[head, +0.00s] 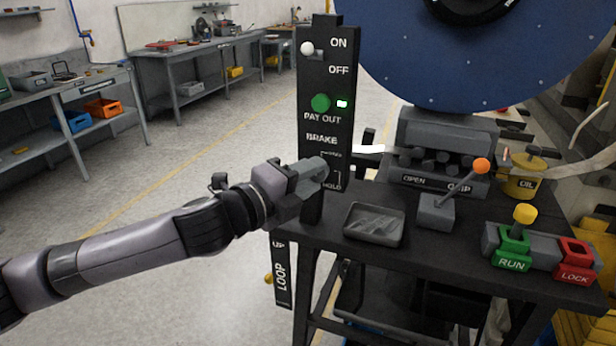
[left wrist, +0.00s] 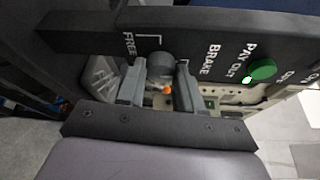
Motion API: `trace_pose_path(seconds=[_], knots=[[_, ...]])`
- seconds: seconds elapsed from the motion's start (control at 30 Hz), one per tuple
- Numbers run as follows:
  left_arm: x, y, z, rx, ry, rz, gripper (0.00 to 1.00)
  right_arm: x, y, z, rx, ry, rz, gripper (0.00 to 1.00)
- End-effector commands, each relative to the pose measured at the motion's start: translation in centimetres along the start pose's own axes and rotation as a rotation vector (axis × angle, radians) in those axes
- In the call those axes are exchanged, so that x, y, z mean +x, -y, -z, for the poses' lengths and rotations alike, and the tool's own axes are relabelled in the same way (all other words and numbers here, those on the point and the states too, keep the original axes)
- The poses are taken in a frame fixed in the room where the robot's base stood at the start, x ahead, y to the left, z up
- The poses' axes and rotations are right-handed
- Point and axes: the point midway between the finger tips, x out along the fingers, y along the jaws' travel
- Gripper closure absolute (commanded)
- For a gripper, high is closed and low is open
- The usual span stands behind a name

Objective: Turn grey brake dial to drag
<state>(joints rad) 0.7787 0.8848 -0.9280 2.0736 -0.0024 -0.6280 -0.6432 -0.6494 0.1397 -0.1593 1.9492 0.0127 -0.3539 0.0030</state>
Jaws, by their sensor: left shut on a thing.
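The black control panel (head: 308,110) stands upright at the bench's left edge, with a BRAKE label above the grey brake dial (left wrist: 160,66). My left gripper (head: 314,174) is at the lower part of the panel, shut on the dial. In the left wrist view the gripper (left wrist: 158,88) has one finger on each side of the round dial. The FREE label and a white bracket line show beside the dial there. In the head view the gripper covers most of the dial, and part of its labels; HOLD shows at the lower right. The dial's pointer cannot be made out. My right gripper is out of view.
Above the dial are a green PAY OUT button (head: 321,103) and a white-knobbed ON/OFF switch (head: 308,48). Right of the panel are a grey tray (head: 374,225), an orange-knobbed lever (head: 481,166), and RUN (head: 513,248) and LOCK (head: 574,256) blocks. A large blue reel (head: 450,70) stands behind.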

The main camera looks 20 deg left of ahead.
Motion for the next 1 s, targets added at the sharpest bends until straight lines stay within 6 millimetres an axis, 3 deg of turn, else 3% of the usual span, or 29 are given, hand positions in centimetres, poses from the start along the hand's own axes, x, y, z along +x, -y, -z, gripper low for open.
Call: trace_pose_path(seconds=[0.07,0.1,0.13,0.17,0.57,1.0], knots=[[0.0,-0.2,0.1,-0.002,-0.002,-0.003,0.95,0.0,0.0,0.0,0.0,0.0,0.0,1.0],[0.0,-0.2,0.1,-0.002,-0.002,-0.003,0.52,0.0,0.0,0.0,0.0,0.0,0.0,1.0],[0.0,-0.2,0.1,-0.002,-0.002,-0.003,0.42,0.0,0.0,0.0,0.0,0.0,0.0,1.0],[0.0,-0.1,0.1,-0.002,-0.002,-0.003,0.39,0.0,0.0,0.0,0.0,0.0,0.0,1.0],[-0.7,-0.1,0.0,-0.001,-0.001,0.0,0.39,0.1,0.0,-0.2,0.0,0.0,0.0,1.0],[-6.2,-0.3,0.0,-0.001,0.0,-0.003,0.39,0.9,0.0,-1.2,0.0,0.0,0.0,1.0]])
